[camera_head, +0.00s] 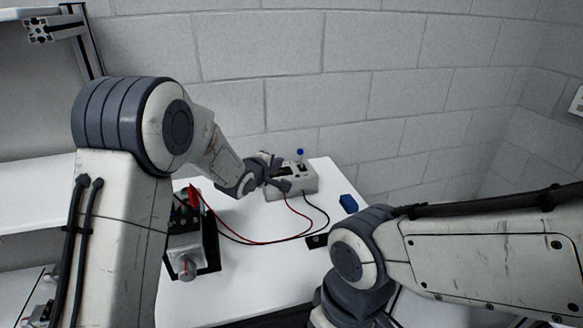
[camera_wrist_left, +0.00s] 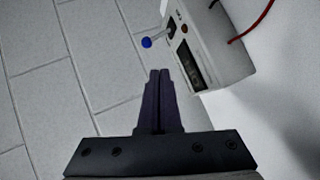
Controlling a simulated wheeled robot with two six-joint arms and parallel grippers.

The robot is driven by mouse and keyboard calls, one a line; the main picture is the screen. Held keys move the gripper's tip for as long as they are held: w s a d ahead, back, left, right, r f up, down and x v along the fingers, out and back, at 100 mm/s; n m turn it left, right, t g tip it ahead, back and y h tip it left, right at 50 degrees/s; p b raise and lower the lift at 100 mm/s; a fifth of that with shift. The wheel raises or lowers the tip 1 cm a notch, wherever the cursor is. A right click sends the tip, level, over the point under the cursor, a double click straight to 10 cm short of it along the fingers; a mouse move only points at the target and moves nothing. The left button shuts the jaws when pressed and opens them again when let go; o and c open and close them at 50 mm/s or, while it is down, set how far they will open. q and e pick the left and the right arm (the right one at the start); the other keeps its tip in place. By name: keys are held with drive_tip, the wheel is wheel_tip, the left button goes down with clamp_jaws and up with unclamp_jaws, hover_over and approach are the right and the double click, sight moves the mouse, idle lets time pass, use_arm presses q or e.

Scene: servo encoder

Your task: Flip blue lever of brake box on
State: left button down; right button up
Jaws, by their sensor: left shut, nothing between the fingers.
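The brake box (camera_head: 298,181) is a light grey box on the white table near the wall. Its blue-tipped lever (camera_head: 300,153) stands up from the top at the box's far side. The brake box (camera_wrist_left: 212,50) also shows there with a dark display. My right gripper is not in view.
Red and black cables (camera_head: 270,240) run across the table from the box to a dark device (camera_head: 192,240) at the left. A blue block (camera_head: 348,203) and a small black piece (camera_head: 317,241) lie on the table (camera_head: 262,285). A brick wall (camera_head: 330,80) stands behind.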

sight(301, 157)
use_arm(q)
drive_tip(key=w+a, duration=0.1)
drive_tip(key=w+f+n+t, duration=0.1)
drive_tip(key=w+a+f+n+b, duration=0.1)
drive_tip(key=shift+w+a+h, duration=0.3)
drive_tip(key=shift+h, duration=0.1)
drive_tip(key=shift+w+a+n+t, duration=0.2)
drive_tip(key=shift+w+n+t, duration=0.05)
drive_tip(key=shift+n+t, duration=0.25)
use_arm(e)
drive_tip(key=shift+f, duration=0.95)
use_arm(q)
drive_tip(key=shift+w+d, duration=0.25)
drive_tip(key=shift+w, duration=0.25)
drive_tip(key=p+x, duration=0.2)
drive_tip(key=x, duration=0.6)
drive_tip(key=shift+w+d+f, duration=0.1)
drive_tip(key=shift+w+d, duration=0.15)
drive_tip(key=shift+w, duration=0.1)
drive_tip(key=shift+s+d+r+p, duration=0.2)
drive_tip(key=shift+s+d, duration=0.25)
drive_tip(key=shift+d, duration=0.15)
drive_tip(key=shift+s+d+r+p, duration=0.2)
drive_tip(key=shift+s+d, duration=0.25)
drive_tip(key=shift+d, duration=0.15)
drive_tip(key=shift+s+d, duration=0.3)
drive_tip(key=shift+d, duration=0.05)
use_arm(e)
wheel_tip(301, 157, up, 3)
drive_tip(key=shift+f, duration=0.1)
